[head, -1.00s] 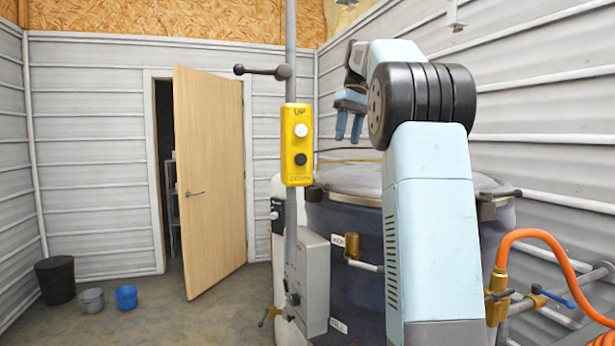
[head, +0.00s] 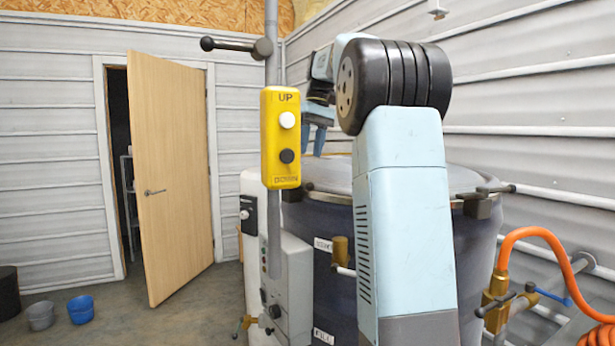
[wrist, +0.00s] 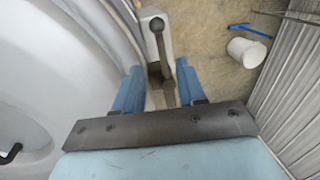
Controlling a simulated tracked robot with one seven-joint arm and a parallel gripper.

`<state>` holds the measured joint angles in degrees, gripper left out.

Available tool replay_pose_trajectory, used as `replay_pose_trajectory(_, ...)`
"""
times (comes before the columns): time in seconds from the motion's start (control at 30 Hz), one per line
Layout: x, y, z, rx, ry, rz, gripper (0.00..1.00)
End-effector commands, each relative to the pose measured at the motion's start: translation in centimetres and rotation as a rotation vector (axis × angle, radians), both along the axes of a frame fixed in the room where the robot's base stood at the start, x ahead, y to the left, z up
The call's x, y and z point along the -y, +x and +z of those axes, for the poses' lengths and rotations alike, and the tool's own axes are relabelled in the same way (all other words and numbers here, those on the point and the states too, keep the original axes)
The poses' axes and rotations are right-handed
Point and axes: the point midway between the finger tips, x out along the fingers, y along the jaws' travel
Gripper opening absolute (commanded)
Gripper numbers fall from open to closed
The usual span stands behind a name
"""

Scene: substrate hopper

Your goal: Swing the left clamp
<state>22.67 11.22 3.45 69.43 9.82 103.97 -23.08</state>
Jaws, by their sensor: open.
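The dark blue drum hopper (head: 330,235) stands ahead with a grey lid (head: 350,178). A dark clamp (head: 292,195) at its left rim is partly hidden by the yellow pendant and its post. My gripper (head: 315,150) points down above the lid's left side, just right of the pendant in the head view. In the wrist view, my gripper (wrist: 159,72) is open, with a dark ball-ended lever (wrist: 160,55) between its fingers in the picture. The lever appears to be the clamp's; whether it lies at finger depth I cannot tell. Nothing is gripped.
A yellow up/down pendant (head: 281,138) hangs on a post with a black lever (head: 230,45). A second clamp (head: 483,201) sits at the right rim. An orange hose (head: 540,235) is at right. A white bucket (wrist: 246,52) stands on the floor near the wall.

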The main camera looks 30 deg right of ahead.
Motion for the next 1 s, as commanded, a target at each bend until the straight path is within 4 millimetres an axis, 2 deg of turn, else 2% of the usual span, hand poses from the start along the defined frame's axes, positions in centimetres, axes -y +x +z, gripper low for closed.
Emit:
replay_pose_trajectory(0.3, -1.2, -0.1, -5.3, -0.002, 0.001, 0.002, 0.4)
replay_pose_trajectory(0.5, -1.6, -0.1, -7.4, -0.002, 0.0, 0.002, 0.4)
replay_pose_trajectory(0.9, -1.7, -0.1, -8.1, -0.001, 0.0, 0.001, 0.4)
replay_pose_trajectory(1.0, -1.7, -0.1, -8.1, -0.001, 0.0, 0.001, 0.32)
